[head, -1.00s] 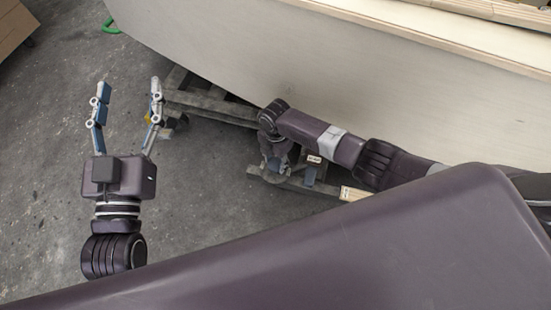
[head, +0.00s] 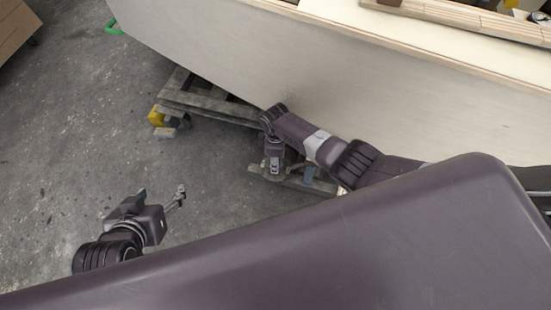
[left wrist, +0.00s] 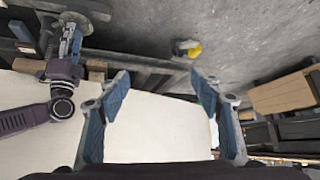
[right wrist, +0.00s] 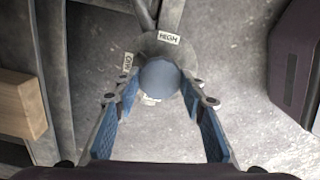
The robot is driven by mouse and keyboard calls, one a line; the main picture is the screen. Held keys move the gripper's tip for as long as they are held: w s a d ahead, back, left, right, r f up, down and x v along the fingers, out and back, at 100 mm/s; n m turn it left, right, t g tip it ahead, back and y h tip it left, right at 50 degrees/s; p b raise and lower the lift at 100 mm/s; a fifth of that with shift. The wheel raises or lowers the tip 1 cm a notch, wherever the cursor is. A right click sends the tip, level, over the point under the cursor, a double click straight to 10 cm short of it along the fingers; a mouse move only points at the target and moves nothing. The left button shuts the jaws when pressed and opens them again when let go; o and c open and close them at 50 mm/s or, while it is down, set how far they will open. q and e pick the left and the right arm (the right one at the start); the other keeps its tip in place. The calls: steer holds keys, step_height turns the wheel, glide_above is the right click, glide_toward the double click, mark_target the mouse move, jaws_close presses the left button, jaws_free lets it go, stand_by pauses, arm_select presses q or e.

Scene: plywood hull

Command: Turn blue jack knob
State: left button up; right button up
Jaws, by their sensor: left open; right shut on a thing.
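The blue jack knob (right wrist: 159,78) shows as a round blue-grey end in the right wrist view, in front of a grey disc with labels reading HIGH (right wrist: 168,38) and LOW (right wrist: 127,62). My right gripper (right wrist: 158,92) is shut on the knob, one finger on each side. In the head view my right gripper (head: 273,170) points down beside the hull and hides the knob. My left gripper (left wrist: 160,80) is open and empty, its blue-padded fingers wide apart. It also shows in the head view (head: 165,198) at lower left, well away from the knob.
The pale plywood hull (head: 230,60) fills the upper right on a wooden support frame (head: 200,102). A yellow object (head: 156,116) sits at the frame's left end. A wood block (right wrist: 20,105) is left of the right gripper. Grey floor (head: 70,130) at left is clear.

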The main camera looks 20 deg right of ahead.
steer(key=m+p, duration=0.1)
steer(key=m, duration=0.7)
steer(key=shift+m+p, duration=0.3)
steer(key=shift+m, duration=0.6)
arm_select(q)
steer(key=s+a+f+g, duration=0.1)
steer(key=s+g, duration=0.1)
steer(key=s, duration=0.3)
steer(key=s+a+f+g+y, duration=0.1)
steer(key=s+a+f+g, duration=0.1)
steer(key=s, duration=0.3)
steer(key=shift+f+g, duration=0.25)
steer(key=shift+g, duration=0.15)
arm_select(e)
steer(key=shift+s+m, duration=0.1)
steer(key=shift+m, duration=1.2)
steer(key=o, duration=1.2)
steer(key=shift+c, duration=0.2)
steer(key=shift+r, duration=0.1)
steer(key=shift+r, duration=0.2)
step_height(320, 180, up, 11)
steer(key=shift+r, duration=0.15)
